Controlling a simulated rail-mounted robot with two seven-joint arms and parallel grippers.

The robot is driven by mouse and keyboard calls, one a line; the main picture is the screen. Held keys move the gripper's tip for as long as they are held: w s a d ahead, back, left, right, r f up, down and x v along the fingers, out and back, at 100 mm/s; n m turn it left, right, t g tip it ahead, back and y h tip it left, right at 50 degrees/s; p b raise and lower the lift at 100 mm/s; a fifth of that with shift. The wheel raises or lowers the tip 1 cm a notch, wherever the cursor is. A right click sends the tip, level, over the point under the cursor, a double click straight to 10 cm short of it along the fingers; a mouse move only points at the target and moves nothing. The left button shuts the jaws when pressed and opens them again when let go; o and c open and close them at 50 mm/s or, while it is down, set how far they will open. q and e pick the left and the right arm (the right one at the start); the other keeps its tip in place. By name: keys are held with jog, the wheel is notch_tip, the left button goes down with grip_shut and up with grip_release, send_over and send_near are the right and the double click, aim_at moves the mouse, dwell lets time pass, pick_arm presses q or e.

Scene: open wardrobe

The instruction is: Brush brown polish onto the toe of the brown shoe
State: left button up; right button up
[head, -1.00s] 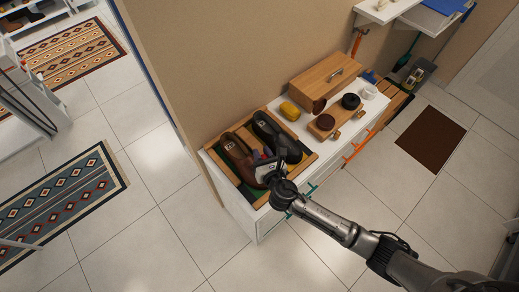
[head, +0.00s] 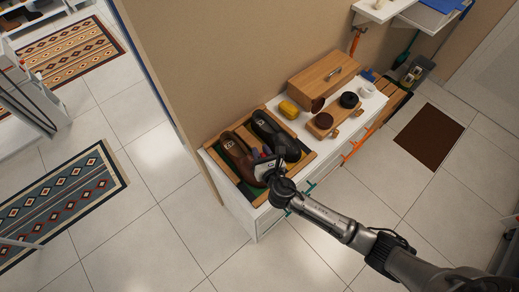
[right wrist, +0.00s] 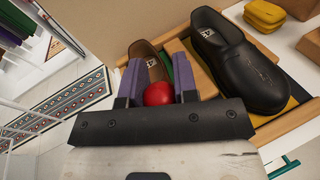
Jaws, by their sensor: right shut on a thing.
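The brown shoe (head: 236,150) lies in the left part of a wooden tray (head: 304,164) on the white cabinet. It also shows behind the fingers in the right wrist view (right wrist: 142,50). My right gripper (head: 262,163) is over the brown shoe's near end. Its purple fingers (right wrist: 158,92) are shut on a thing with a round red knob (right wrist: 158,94). The rest of the held thing, and any contact with the shoe, are hidden. Dark round tins, one brown (head: 324,121) and one black (head: 350,100), stand on the cabinet. My left gripper is out of view.
A black shoe (head: 275,137) lies right beside the brown shoe, also in the right wrist view (right wrist: 236,58). A yellow sponge (head: 289,109), a wooden box (head: 326,77) and a white cup (head: 367,91) stand farther back on the cabinet. The wall is close behind.

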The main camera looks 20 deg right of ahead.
jog(key=w+r+p, duration=0.1)
jog(key=w, duration=0.6)
jog(key=shift+a+r, duration=0.15)
jog(key=shift+r, duration=0.15)
jog(key=shift+s, duration=0.15)
